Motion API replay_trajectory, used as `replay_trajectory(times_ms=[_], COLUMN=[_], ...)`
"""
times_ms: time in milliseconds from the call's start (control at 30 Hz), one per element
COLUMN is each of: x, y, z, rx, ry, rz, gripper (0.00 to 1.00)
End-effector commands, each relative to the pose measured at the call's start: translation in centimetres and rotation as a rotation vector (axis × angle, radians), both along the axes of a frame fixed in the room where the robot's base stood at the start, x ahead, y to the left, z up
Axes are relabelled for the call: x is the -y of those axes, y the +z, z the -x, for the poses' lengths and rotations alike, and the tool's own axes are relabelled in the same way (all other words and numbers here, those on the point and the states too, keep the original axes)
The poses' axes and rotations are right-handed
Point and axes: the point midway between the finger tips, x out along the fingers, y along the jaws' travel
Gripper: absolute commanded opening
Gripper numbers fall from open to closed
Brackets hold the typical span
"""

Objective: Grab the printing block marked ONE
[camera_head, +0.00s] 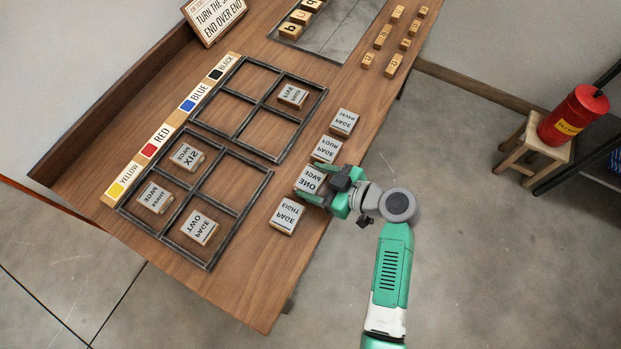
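The printing block marked PAGE ONE (309,180) is a pale-topped wooden block, with its lettering upside down in the picture. It sits in a row of blocks along the right side of the wooden table (262,290). My gripper (312,183) is at this block, reaching in from the right. Its green fingers are apart, one along the block's lower side and one by its upper right side. The block lies between them. I cannot tell whether the fingers press on it. The gripper hides the block's right edge.
Blocks marked EIGHT (287,215), FOUR (325,149) and SEVEN (343,121) stand close by in the same row. Two dark frames (238,205) (268,154) to the left hold several blocks. Small letter blocks (382,40) lie farther back. A red can (573,115) stands on a stool at right.

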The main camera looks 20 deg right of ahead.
Motion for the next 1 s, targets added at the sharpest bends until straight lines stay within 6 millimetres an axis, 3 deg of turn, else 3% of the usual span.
replay_trajectory(times_ms=[367, 633, 1000], x=[0.0, 0.0, -2.1], y=[0.5, 4.1, 4.6], z=[0.0, 0.0, 9.1], rx=[0.001, 0.003, -0.001], ry=[0.0, 0.001, -0.002], rz=[0.0, 0.001, -0.002], gripper=[0.39, 0.39, 0.39])
